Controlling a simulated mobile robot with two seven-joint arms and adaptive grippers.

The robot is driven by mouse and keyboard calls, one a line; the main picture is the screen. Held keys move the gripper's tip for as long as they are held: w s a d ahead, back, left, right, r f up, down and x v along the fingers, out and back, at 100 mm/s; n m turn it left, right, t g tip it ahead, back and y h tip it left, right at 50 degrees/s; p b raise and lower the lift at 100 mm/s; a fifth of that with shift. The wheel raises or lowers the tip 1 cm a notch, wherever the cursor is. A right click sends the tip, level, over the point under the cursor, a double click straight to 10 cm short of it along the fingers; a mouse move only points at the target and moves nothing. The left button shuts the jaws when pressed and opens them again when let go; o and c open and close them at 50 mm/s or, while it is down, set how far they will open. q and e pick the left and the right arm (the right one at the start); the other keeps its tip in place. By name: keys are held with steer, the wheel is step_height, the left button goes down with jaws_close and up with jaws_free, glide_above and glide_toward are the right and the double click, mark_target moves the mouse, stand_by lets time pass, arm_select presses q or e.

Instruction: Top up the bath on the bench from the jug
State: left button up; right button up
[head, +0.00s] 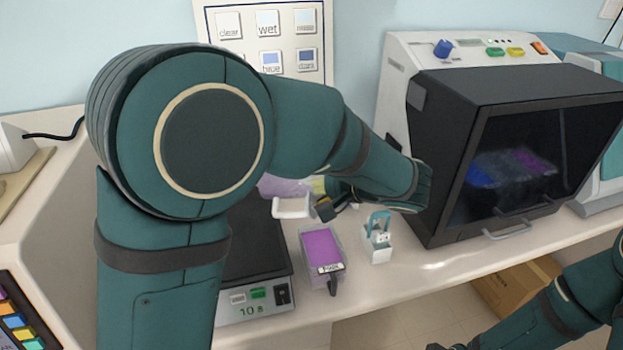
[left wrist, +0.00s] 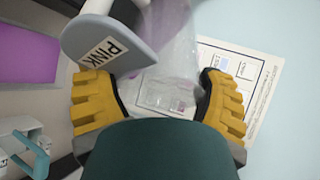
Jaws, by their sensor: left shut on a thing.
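The bath (head: 312,272) is a small clear tray of purple liquid with a white label and a front handle, on the bench. It also shows at the left wrist view's left edge (left wrist: 25,52). The jug (head: 290,207) is clear with a purple tint and a pale handle, behind and left of the bath, mostly hidden by my arm. In the left wrist view the jug (left wrist: 92,50) shows a grey-blue part labelled PINK. My left gripper (head: 332,207), with yellow finger pads (left wrist: 158,102), is shut on it. I cannot tell its tilt.
A black-topped device (head: 258,296) with a display stands left of the bath. A white slide holder (head: 377,250) with a teal handle stands right of it. A dark-windowed cabinet (head: 440,140) fills the right. A button chart (head: 305,55) is on the wall.

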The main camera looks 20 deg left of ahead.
arm_select(q)
steer(key=shift+f, duration=0.1)
steer(key=shift+d+f+y+b, duration=0.15)
steer(key=shift+f+y+b, duration=0.25)
steer(key=shift+y, duration=0.1)
steer(key=shift+r, duration=0.15)
stand_by(0.3)
steer(key=shift+r+h+p, duration=0.35)
steer(key=shift+h, duration=0.05)
steer(key=shift+a, duration=0.2)
steer(key=shift+r, duration=0.1)
